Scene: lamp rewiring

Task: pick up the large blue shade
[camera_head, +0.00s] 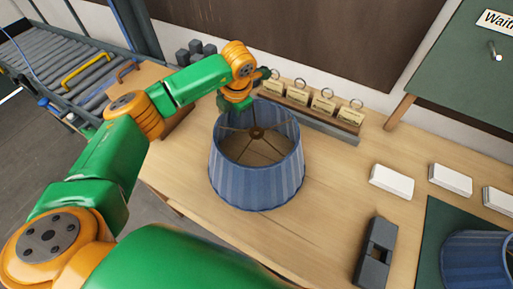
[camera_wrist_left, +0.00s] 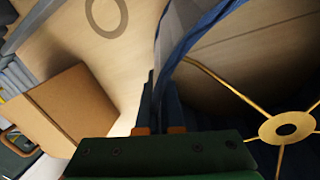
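The large blue shade (camera_head: 256,185) is a pleated, open-topped drum with a spoked brass ring inside, upright at the middle of the wooden table. My left gripper (camera_head: 232,104) is at its far left rim. In the left wrist view, the narrow fingers of the left gripper (camera_wrist_left: 160,100) stand close together on either side of the shade's wall (camera_wrist_left: 174,38), and they look shut on it. The spoked ring shows at the right of that view. I cannot tell whether the shade's base touches the table. My right gripper is out of view.
Another blue shade (camera_head: 472,262) sits on a green mat at the lower right, cut off by the edge. A dark grey block (camera_head: 376,252) and white boxes (camera_head: 391,182) lie right of the large shade. A tagged rack (camera_head: 312,105) stands behind it. A conveyor (camera_head: 55,62) is far left.

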